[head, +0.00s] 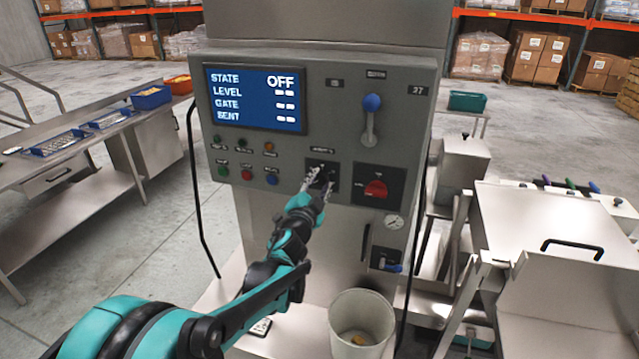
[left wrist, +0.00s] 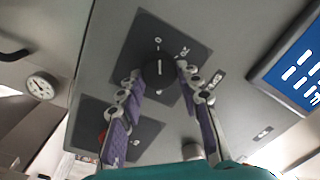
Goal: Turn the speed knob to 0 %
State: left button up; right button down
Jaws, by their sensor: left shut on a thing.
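The speed knob (left wrist: 159,72) is a round black dial with a white pointer line, on a dark square plate (left wrist: 150,35) with small white marks in the left wrist view. In the head view that plate (head: 334,165) sits mid-panel and the knob is mostly hidden by my fingers. My left gripper (head: 317,186) is at the plate, its purple-padded fingers on either side of the knob and shut on it. The pointer lies roughly along the picture's vertical in the left wrist view; the exact value cannot be read. My right gripper is not in view.
A blue display (head: 255,98) reads STATE OFF, with dashes for the other lines. A red rotary switch (head: 376,188) sits right of the knob, with a blue-knobbed lever (head: 371,118) above. Small buttons are at left. A white bucket (head: 362,318) stands below.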

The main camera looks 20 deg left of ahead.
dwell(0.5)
pick_arm(q)
jog(key=o, duration=1.1)
jog(key=shift+o, duration=0.2)
jog(key=s, duration=1.2)
jog(key=shift+f, duration=0.3)
